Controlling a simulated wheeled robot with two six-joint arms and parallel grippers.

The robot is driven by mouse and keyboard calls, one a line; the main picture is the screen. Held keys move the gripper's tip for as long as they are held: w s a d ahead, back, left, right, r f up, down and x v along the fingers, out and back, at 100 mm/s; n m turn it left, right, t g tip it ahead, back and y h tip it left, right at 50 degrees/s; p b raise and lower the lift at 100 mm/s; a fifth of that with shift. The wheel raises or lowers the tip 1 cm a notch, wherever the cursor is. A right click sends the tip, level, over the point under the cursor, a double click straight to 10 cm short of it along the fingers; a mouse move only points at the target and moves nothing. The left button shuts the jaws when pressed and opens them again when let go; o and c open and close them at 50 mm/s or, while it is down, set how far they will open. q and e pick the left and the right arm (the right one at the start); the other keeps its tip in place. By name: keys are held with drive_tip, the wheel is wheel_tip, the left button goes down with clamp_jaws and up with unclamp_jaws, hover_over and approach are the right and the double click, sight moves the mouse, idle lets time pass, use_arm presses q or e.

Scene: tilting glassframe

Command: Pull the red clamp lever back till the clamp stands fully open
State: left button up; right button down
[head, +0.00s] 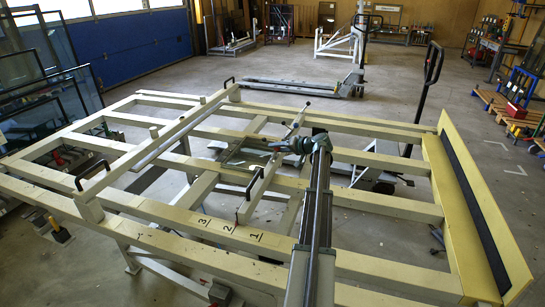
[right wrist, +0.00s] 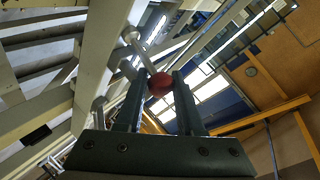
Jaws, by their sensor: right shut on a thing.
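The clamp lever shows in the right wrist view as a pale rod ending in a round red knob (right wrist: 160,84). The rod runs from the knob up and left to a pale beam. My right gripper (right wrist: 157,78) has its two dark fingers on either side of the knob and is shut on it. In the head view my right arm comes in from the bottom, and my right gripper (head: 299,144) is over the middle of the cream frame (head: 395,205). There the gripper hides the knob, and how far the clamp is open cannot be told. My left gripper is not in view.
A pale bar with a black handle (head: 254,178) lies across the frame beside my right gripper. A second long bar (head: 165,137) crosses the frame at the left. A pallet truck (head: 310,86) stands behind. Glass panes (head: 40,75) lean at the far left.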

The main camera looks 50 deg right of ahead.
drive_tip(key=shift+s+f+t+b, duration=0.45)
drive_tip(key=shift+f+t+b, duration=0.15)
drive_tip(key=shift+b, duration=0.35)
drive_tip(key=shift+s+d+r, duration=0.15)
drive_tip(key=shift+s+r, duration=0.05)
drive_tip(key=shift+s, duration=0.05)
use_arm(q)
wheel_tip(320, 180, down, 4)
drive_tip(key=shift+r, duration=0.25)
use_arm(e)
drive_tip(key=shift+s, duration=0.1)
drive_tip(key=shift+s+d+f, duration=0.1)
drive_tip(key=shift+s, duration=0.05)
drive_tip(key=c, duration=0.5)
unclamp_jaws()
drive_tip(key=shift+c, duration=0.2)
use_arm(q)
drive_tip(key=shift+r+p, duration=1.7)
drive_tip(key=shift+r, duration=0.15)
use_arm(e)
drive_tip(key=v, duration=1.3)
drive_tip(key=shift+s+d, duration=0.15)
drive_tip(key=shift+s, duration=0.3)
